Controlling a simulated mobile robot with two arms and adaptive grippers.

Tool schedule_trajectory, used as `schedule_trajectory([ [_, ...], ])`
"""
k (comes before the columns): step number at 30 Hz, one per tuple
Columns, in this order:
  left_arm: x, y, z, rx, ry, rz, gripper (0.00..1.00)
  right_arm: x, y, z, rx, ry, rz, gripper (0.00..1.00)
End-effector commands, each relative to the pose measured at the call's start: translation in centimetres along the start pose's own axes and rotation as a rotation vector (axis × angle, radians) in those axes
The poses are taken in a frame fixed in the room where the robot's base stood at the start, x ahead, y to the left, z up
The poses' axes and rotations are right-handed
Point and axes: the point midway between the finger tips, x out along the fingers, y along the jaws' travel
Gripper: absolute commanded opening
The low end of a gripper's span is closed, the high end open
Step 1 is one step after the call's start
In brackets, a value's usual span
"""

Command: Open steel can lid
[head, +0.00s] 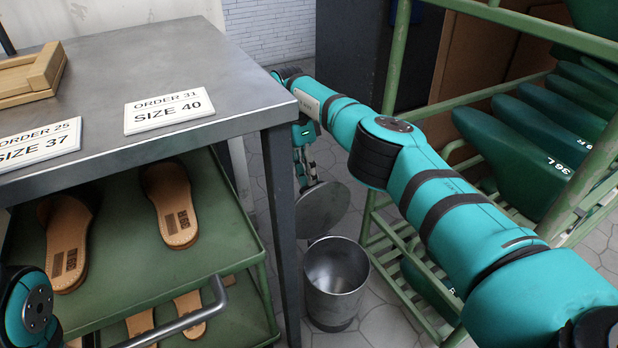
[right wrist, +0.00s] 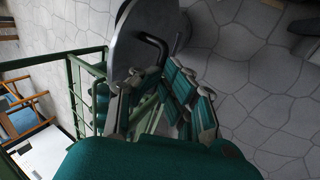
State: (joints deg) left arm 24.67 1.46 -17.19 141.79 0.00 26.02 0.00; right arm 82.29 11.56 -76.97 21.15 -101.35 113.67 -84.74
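The steel can (head: 335,285) stands on the floor between the metal table and the green rack, and its mouth is uncovered. Its round grey lid (head: 322,208) is raised and steeply tilted above the rim, at the back left of the mouth. I cannot tell whether the lid still touches the can. In the right wrist view the lid (right wrist: 130,40) shows a dark bent handle (right wrist: 157,44). My right gripper (head: 304,165) is at the lid, and its fingertips (right wrist: 154,72) come together at the handle, seemingly shut on it. My left gripper is out of view.
The metal table (head: 230,60) with order cards is on the left, above green shelves (head: 215,235) holding sandals. A green rack (head: 385,235) with dark green shoe forms (head: 535,125) stands close on the right, under my right arm. Room around the can is narrow.

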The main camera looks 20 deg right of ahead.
Motion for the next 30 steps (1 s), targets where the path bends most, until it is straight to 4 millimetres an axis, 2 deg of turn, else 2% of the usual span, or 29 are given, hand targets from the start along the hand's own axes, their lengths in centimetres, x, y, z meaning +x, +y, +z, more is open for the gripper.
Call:
schedule_trajectory([
  [1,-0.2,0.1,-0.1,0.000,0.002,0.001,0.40,1.5,-0.2,0.2,-0.005,0.000,0.018,0.00],
  [12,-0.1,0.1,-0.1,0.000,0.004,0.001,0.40,1.4,-0.2,0.3,-0.006,-0.002,0.019,0.00],
  [19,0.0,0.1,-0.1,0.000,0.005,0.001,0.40,1.2,-0.2,0.2,-0.005,-0.002,0.018,0.32],
  [30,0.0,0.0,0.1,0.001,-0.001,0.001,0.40,0.5,0.1,0.1,-0.002,-0.002,0.014,0.33],
])
